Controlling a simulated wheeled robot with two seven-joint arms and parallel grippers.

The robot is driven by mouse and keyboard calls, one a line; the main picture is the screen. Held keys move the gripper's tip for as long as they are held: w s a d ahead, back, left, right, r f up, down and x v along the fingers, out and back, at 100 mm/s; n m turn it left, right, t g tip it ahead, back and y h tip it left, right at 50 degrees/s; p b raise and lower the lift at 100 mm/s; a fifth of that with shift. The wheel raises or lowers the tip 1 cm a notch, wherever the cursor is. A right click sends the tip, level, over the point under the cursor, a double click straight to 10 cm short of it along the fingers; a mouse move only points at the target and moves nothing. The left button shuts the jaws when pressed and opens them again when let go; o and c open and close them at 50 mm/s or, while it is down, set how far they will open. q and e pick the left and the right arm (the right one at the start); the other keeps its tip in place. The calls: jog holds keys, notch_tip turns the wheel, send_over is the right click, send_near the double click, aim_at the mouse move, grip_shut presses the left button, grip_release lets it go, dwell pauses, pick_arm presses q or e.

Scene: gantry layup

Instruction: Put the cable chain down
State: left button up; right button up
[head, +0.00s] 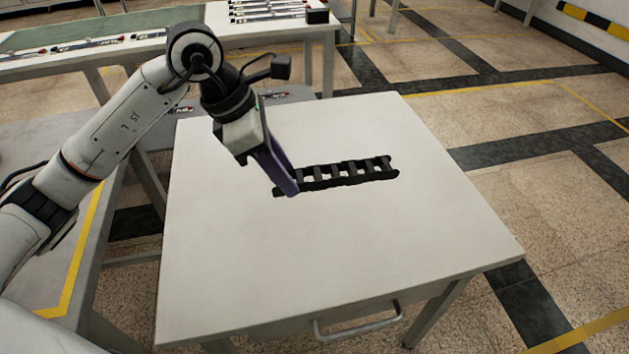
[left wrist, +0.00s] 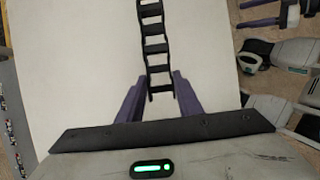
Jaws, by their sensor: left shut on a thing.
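The black cable chain (head: 348,174) lies stretched out to the right of my left gripper, over the middle of the white table (head: 330,270). My left gripper (head: 289,186) is shut on the chain's near left end. In the left wrist view the chain (left wrist: 153,45) runs straight away from between the purple fingers (left wrist: 159,92). The chain looks to be at or very close to the tabletop; I cannot tell whether its whole length touches. My right gripper is not recognisable in the head view.
The white table is otherwise bare, with free room in front of and right of the chain. A drawer handle (head: 357,320) sticks out at its front. Another table (head: 240,28) with several parts stands behind. A grey surface with a yellow line (head: 82,250) is at the left.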

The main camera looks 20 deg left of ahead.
pick_arm(q)
notch_tip(320, 180, down, 10)
jog(key=shift+r+b, duration=0.1)
jog(key=shift+b, duration=0.4)
jog(key=o, duration=1.1)
jog(key=p+v, duration=0.1)
jog(key=v, duration=1.1)
jog(key=shift+d, duration=0.1)
